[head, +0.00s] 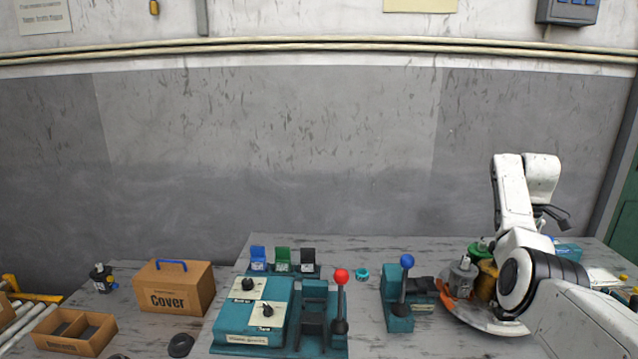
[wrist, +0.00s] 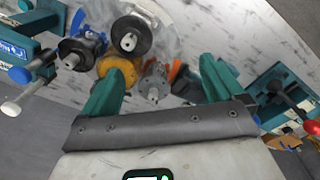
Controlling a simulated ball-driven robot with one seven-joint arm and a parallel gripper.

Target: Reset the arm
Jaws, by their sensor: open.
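My arm is raised and folded at the right of the head view, above the right part of the table. My gripper (head: 556,214) is at its end, well above the table, and partly hidden by the arm. In the wrist view my gripper (wrist: 160,66) has its two teal fingers spread apart with nothing held between them. Beyond the fingers lies a round tray (head: 492,322) with several motor parts, including a grey motor part (wrist: 156,80), a yellow disc (wrist: 118,68) and a blue part (wrist: 90,42). My arm hides part of the tray in the head view.
A teal press with a blue knob (head: 407,262) stands left of the tray, and one with a red knob (head: 341,276) further left. A Cover box (head: 174,288) and a small open box (head: 75,332) are at the left. The air above the table is clear.

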